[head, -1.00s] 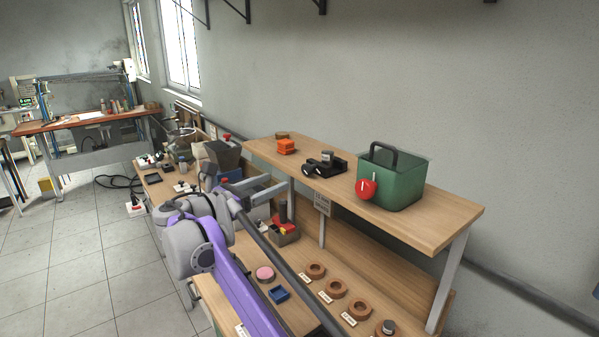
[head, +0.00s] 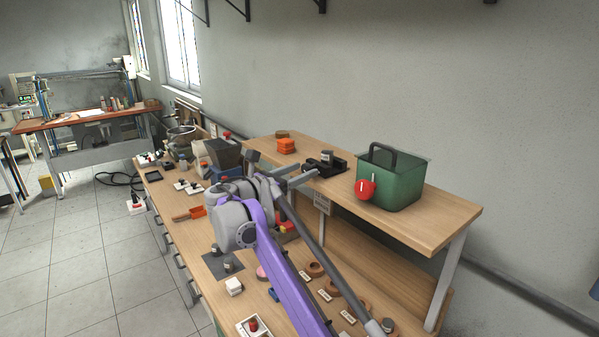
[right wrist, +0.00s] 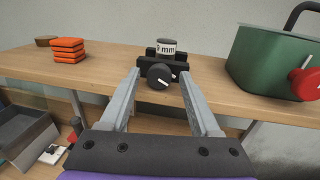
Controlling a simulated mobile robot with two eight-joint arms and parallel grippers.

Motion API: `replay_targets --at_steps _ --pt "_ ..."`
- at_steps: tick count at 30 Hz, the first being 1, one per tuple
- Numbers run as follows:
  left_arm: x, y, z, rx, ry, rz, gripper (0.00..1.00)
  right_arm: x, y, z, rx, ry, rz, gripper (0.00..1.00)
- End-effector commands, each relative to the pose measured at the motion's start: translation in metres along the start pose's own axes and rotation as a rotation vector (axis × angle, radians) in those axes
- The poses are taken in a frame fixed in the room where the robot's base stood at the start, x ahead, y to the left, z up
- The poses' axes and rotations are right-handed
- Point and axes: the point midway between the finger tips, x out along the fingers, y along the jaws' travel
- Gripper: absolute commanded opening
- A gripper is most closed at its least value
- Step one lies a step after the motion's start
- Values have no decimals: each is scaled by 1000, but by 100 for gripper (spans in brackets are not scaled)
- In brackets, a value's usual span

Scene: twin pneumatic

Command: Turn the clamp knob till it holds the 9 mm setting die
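The black clamp (head: 337,163) stands on the raised wooden shelf; it also shows in the right wrist view (right wrist: 180,66). The die (right wrist: 167,46), a grey cylinder with a white label ending in "mm", sits upright in the clamp. The label's first digit is hard to read. The round black clamp knob (right wrist: 160,77) faces my right wrist camera and has a white mark. My right gripper (head: 301,172) is open and empty, in front of the knob, with its fingers to either side in the right wrist view. I cannot tell if they touch it. My left gripper is not in view.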

Motion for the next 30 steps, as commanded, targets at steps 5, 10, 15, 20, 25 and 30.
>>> replay_targets --at_steps 5,10,15,20,25,30 --pt "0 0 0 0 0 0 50 0 0 0 0 0 0 29" --pt "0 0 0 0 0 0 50 0 0 0 0 0 0 0" --pt "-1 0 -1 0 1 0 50 0 0 0 7 -1 0 0" --pt "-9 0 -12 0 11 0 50 0 0 3 128 -19 -1 0" --pt "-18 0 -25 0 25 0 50 0 0 3 302 -42 -1 0" --pt "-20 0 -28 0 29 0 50 0 0 0 370 -52 0 0"
